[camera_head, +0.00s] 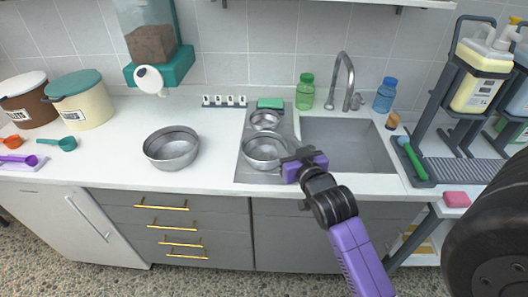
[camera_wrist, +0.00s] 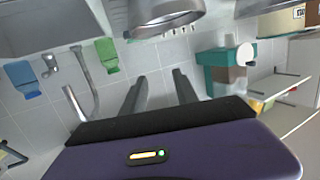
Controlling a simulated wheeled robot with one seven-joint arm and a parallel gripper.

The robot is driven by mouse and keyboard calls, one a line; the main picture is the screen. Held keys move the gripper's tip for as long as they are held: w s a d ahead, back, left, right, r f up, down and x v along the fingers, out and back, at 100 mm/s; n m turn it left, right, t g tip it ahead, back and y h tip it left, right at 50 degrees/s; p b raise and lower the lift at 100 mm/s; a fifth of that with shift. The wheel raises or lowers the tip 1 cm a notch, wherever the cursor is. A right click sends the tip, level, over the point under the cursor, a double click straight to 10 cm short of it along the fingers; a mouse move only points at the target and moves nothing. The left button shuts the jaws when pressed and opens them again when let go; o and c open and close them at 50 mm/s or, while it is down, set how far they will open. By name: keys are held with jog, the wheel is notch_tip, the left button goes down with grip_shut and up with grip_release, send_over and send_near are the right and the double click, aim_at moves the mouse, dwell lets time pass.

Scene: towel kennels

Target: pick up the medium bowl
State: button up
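Three metal bowls are in the head view. The medium bowl (camera_head: 267,151) stands upright on the grey drainboard left of the sink. The small bowl (camera_head: 265,120) sits behind it, and the largest bowl (camera_head: 171,149) stands on the counter to the left. My gripper (camera_head: 290,160) is at the medium bowl's right side, close to its rim; I cannot tell whether they touch. In the wrist view my gripper (camera_wrist: 159,80) has its fingers apart with nothing between them. A metal bowl (camera_wrist: 165,14), probably the medium one, is cut off at the top there.
The sink (camera_head: 345,145) and faucet (camera_head: 342,80) are right of the bowls. A green bottle (camera_head: 306,92) and green sponge (camera_head: 270,103) stand behind. A dark rack (camera_head: 440,130) with bottles is at right. Counter between the largest bowl and drainboard is clear.

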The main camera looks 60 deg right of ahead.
aim_at(286, 145)
jog(key=f+g, duration=0.1)
jog(key=s+d+f+m, duration=0.1)
jog(key=f, duration=0.1)
jog(key=f+g+y, duration=0.1)
jog(key=f, duration=0.1)
jog(key=shift+s+d+f+g, duration=0.15)
jog(key=shift+s+d+g, duration=0.1)
jog(key=shift+s+g, duration=0.05)
jog(key=shift+m, duration=0.3)
jog(key=p+x, duration=0.1)
jog(key=x, duration=0.5)
jog(key=shift+w+d, duration=0.1)
jog(key=x, duration=0.2)
jog(key=p+x, duration=0.1)
jog(key=x, duration=0.1)
jog(key=shift+d, duration=0.35)
jog(key=shift+w+d+f, duration=0.1)
jog(key=shift+d+f, duration=0.2)
jog(key=shift+d, duration=0.05)
jog(key=shift+c, duration=0.5)
grip_shut()
